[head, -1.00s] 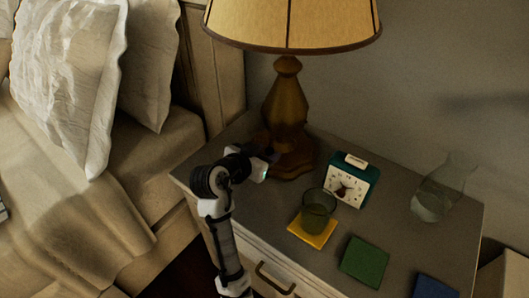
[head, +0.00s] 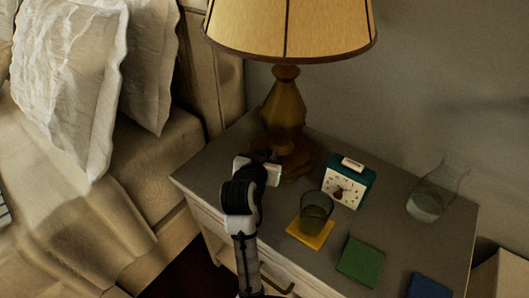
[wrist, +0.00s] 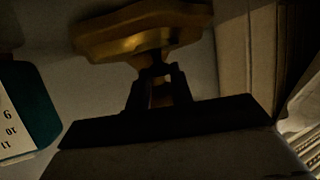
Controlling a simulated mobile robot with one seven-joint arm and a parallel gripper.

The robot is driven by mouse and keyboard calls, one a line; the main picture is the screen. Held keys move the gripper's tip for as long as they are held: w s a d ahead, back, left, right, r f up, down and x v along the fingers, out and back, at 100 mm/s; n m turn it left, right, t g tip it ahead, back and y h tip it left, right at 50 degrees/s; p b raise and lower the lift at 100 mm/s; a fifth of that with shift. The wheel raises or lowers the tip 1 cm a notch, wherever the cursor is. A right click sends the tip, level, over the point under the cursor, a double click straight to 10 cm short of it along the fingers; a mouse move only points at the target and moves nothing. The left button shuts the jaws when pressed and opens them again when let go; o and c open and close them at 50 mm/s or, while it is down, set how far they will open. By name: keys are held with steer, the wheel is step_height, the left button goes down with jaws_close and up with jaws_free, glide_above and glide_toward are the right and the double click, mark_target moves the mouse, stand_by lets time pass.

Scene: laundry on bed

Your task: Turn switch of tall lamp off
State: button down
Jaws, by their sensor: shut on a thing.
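The tall lamp (head: 284,108) stands upright on the nightstand, with a brown turned body and a bright yellow shade (head: 290,26). Its base (wrist: 140,30) fills the top of the wrist view. My gripper (head: 272,158) is at the front left of the lamp's base. In the wrist view, my gripper's dark fingers (wrist: 160,88) reach the base and are close together, with a small brownish part between them. They are shut on this part of the lamp. The switch itself is not clearly visible; the fingers and shadow cover that spot.
The nightstand (head: 215,170) also holds a teal clock (head: 347,183), seen at left in the wrist view (wrist: 35,105). A glass (head: 315,213) on a yellow coaster, green and blue coasters and a clear carafe (head: 432,195) stand rightward. The bed (head: 60,200) is at left.

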steer(key=shift+d+n+y, duration=0.1)
steer(key=shift+n+y, duration=0.2)
steer(key=shift+n, duration=0.1)
steer(key=c, duration=1.3)
jaws_free()
steer(key=shift+s, duration=0.1)
